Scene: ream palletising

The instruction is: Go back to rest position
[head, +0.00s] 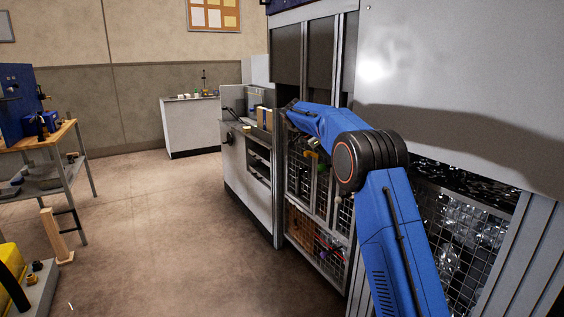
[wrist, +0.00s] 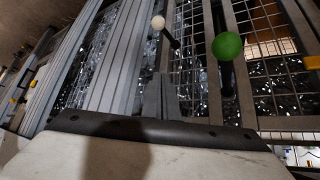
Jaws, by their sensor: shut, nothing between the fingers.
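My gripper (wrist: 161,80) shows in the wrist view as narrow grey fingers, closed together and empty, above the pale, dark-edged body at the bottom. It points toward the wire-mesh front of a machine, with a white ball knob (wrist: 158,22) and a green ball knob (wrist: 228,46) near it. In the head view my blue arm rises from the lower right and bends at a black elbow, its forearm reaching away to the left along the machine. The gripper itself cannot be made out there. No ream is clearly visible.
The grey machine (head: 460,75) with mesh panels (head: 465,225) stands close along the right. A white cabinet (head: 248,175) adjoins it. A workbench (head: 50,140) stands at left, with an upright wooden piece (head: 54,235) near it. The floor (head: 150,230) between is clear.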

